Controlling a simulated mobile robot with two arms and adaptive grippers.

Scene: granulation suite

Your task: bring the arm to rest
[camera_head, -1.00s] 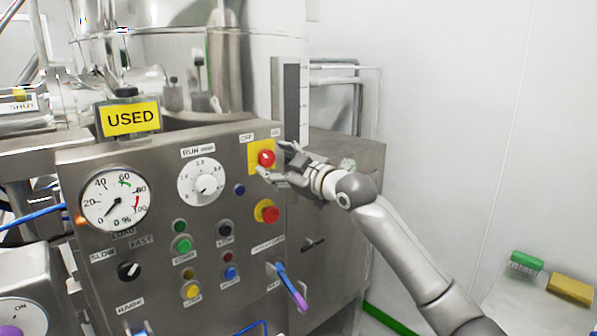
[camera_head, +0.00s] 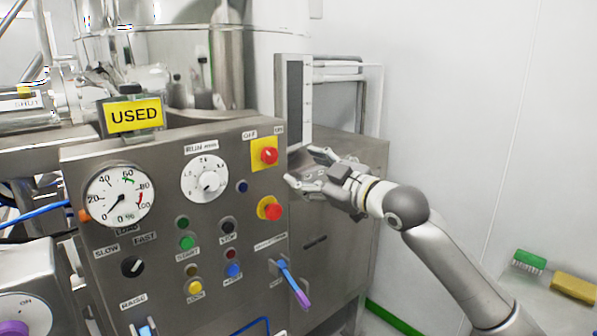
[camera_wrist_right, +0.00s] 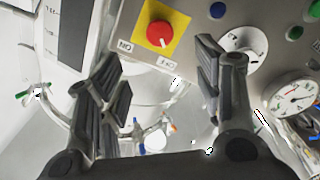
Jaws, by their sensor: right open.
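My right gripper (camera_head: 308,170) is open and empty, just right of the control panel (camera_head: 220,130). It stands apart from the red rotary switch (camera_head: 268,155) on its yellow plate. My right arm reaches in from the lower right of the head view. In the right wrist view the open fingers of my right gripper (camera_wrist_right: 160,85) show with nothing between their tips, and the red switch (camera_wrist_right: 160,33) lies beyond them. My left gripper is not in view.
The panel carries a dial gauge (camera_head: 120,195), a white knob (camera_head: 207,180), a red button on yellow (camera_head: 269,207), several coloured buttons and a purple-tipped lever (camera_head: 295,285). A green brush (camera_head: 529,260) and a yellow one (camera_head: 573,286) lie at lower right. Free room lies before the white wall (camera_head: 460,100).

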